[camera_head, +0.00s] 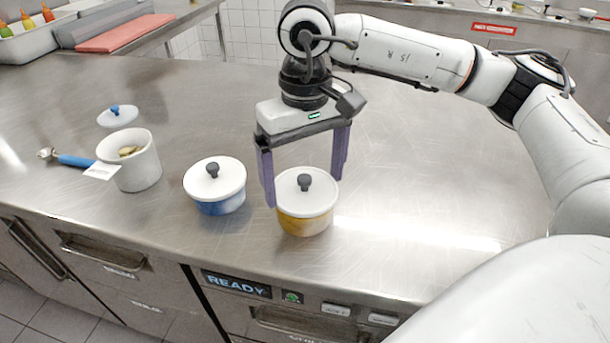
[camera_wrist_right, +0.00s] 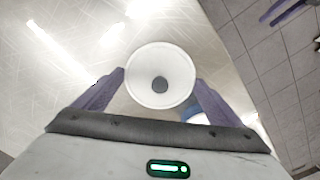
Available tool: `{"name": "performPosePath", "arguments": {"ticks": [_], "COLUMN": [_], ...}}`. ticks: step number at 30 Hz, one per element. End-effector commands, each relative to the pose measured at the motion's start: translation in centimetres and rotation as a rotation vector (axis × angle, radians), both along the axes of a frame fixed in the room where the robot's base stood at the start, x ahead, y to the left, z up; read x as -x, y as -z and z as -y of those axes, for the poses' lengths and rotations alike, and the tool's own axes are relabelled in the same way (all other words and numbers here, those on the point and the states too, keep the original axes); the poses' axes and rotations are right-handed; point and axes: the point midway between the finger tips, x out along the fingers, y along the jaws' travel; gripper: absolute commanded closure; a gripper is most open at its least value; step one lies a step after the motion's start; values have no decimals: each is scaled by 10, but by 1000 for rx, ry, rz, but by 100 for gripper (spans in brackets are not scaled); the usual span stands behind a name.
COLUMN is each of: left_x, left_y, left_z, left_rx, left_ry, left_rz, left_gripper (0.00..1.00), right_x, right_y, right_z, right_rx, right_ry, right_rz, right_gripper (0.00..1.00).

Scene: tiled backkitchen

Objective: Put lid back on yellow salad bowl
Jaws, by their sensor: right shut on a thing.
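The yellow salad bowl (camera_head: 304,226) stands upright near the front edge of the steel counter. Its white lid (camera_head: 318,196) with a dark grey knob lies level over the bowl's top; I cannot tell whether it is fully seated. My right gripper (camera_head: 304,191) comes down from above, with its purple fingers on opposite sides of the lid, shut on its rim. In the right wrist view, the round lid (camera_wrist_right: 150,62) fills the space between the fingertips (camera_wrist_right: 160,77), hiding the yellow bowl beneath. My left gripper is not in view.
A blue bowl (camera_head: 222,206) with a white lid stands just left. Further left are an open white jar (camera_head: 142,171) with pieces inside, a loose lid with a blue knob (camera_head: 117,117) and a blue-handled scoop (camera_head: 75,161). The counter behind and right is mostly clear.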

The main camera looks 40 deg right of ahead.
Motion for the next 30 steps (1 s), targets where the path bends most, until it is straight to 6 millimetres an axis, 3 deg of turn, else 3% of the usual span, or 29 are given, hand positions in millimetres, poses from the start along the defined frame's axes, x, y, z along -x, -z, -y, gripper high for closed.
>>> {"name": "performPosePath", "arguments": {"ticks": [30], "left_x": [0], "left_y": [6], "left_z": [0], "left_rx": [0], "left_ry": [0], "left_rz": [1], "left_gripper": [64], "right_x": [0], "right_y": [3], "right_z": [0], "right_rx": [0], "right_ry": [0], "right_rz": [0], "right_gripper": [31]}}
